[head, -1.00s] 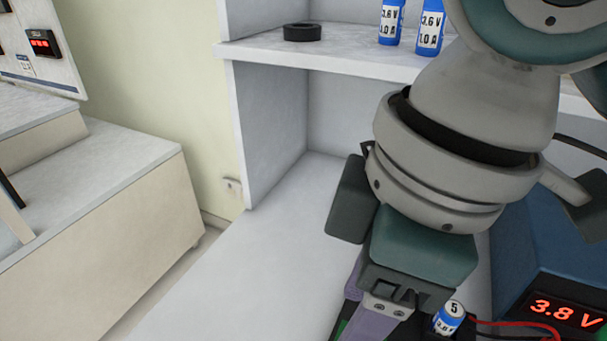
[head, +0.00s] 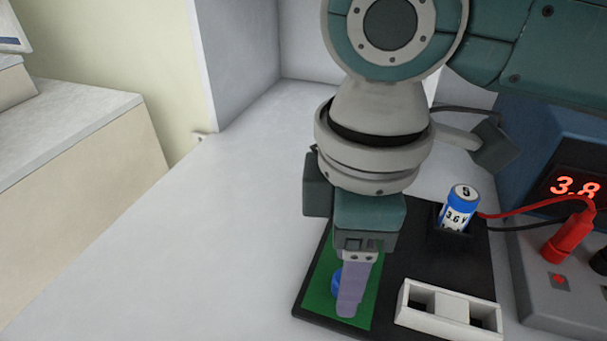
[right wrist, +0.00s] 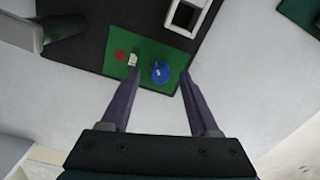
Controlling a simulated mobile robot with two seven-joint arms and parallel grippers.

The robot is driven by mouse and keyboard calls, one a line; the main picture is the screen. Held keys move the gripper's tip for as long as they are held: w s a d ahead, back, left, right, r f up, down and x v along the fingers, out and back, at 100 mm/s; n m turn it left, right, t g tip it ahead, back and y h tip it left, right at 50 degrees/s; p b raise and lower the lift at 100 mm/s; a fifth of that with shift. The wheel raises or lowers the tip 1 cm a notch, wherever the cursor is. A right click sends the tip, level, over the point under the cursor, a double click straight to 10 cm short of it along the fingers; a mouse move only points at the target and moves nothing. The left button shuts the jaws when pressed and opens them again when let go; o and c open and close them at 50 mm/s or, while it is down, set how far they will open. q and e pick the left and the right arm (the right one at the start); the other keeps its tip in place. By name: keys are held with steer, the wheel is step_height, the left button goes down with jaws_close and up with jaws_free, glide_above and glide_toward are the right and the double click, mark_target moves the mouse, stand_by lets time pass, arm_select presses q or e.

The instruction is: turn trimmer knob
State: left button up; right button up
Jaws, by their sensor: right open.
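The blue trimmer knob (head: 335,281) sits on a green board (head: 318,292) and is partly hidden behind my gripper finger in the head view. In the right wrist view the round blue knob (right wrist: 160,72) shows a small pale mark on top. My right gripper (head: 350,306) points down over the green board. In the right wrist view its two purple fingers (right wrist: 160,80) are apart, with the knob in the gap between the tips. I cannot tell whether a finger touches it. My left gripper is not in view.
A black base plate (head: 415,262) carries the board, a blue-and-white cell (head: 458,210) and a white frame (head: 448,310). A blue meter (head: 530,130) reads 3.8. A red plug (head: 568,238) with wires stands on a grey box at right. The white tabletop (head: 220,250) is clear at left.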

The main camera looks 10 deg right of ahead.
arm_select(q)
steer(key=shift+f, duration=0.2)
arm_select(e)
steer(key=shift+f, duration=0.55)
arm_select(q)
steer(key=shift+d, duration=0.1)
arm_select(e)
steer(key=shift+c, duration=0.2)
jaws_close()
